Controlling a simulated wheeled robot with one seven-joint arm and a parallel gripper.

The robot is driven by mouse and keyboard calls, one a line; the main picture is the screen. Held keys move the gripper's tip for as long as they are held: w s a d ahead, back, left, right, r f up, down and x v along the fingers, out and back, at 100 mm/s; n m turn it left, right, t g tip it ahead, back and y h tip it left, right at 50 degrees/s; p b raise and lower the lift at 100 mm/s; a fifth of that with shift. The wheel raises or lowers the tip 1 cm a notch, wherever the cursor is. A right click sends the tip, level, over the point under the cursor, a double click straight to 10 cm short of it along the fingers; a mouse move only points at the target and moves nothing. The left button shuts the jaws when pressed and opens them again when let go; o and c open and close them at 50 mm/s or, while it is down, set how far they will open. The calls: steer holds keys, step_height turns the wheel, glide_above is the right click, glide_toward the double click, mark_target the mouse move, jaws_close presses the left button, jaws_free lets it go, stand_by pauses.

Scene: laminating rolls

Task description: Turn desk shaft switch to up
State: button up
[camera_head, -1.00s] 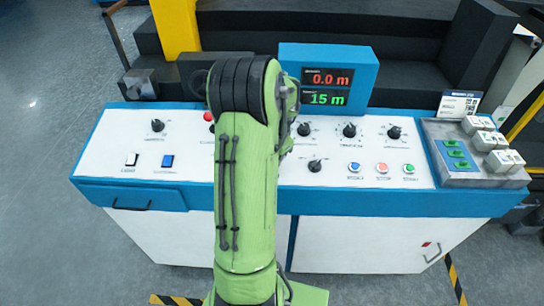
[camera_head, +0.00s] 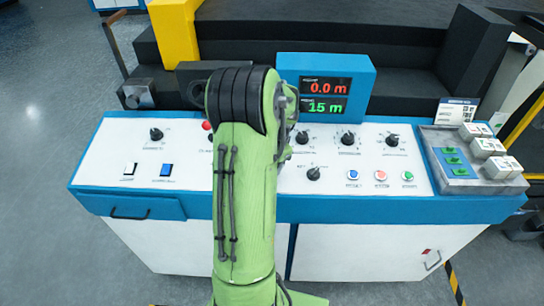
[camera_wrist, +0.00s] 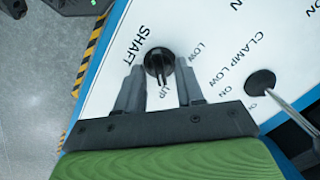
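The desk shaft switch (camera_wrist: 158,63) is a round black knob with a raised grip on the white panel in the wrist view. The word SHAFT is printed to its left, LOW to its right and UP just below it. Its exact pointing direction is hard to read. My gripper (camera_wrist: 159,67) is open, with one dark finger on each side of the knob and the tips around its lower part. I cannot tell whether the fingers touch it. In the head view my green arm hides my gripper and part of the desk (camera_head: 130,195).
A clamp switch (camera_wrist: 260,82) with a metal lever stands right of my gripper. The desk also carries other black knobs (camera_head: 348,139), push buttons (camera_head: 381,175), a red button (camera_head: 207,125), a display box (camera_head: 326,65) and a tray (camera_head: 430,140) of small boxes at the right.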

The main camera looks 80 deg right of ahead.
step_height(320, 180, up, 15)
steer(key=s+a+p, duration=0.1)
steer(key=p, duration=0.2)
steer(key=shift+s+r, duration=0.15)
steer(key=shift+s, duration=0.2)
steer(key=shift+w, duration=0.1)
